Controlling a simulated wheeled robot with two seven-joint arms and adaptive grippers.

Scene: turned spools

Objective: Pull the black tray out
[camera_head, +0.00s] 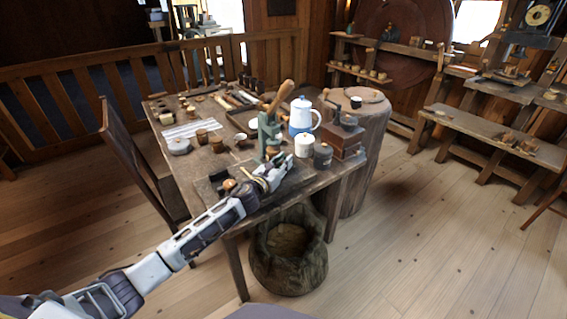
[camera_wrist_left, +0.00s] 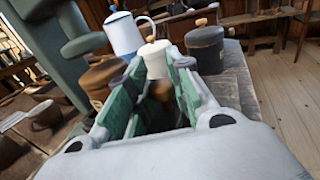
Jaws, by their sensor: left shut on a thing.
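The black tray (camera_head: 206,189) lies low and dark at the near edge of the wooden table, partly hidden by my left arm and gripper. A small brown piece (camera_head: 229,184) sits at it. My left gripper (camera_head: 276,166) is over the table's near side, at the tray's right part. In the left wrist view its green-padded fingers (camera_wrist_left: 152,88) are closed in with a gap, and something dark and brown shows between them. The exact contact with the tray is hidden. My right gripper is not in view.
A white lidded jar (camera_head: 304,146), a dark jar (camera_head: 323,156) and a green press (camera_head: 268,135) stand close to my gripper. A blue-white pot (camera_head: 301,117) is behind. The floor at right is clear.

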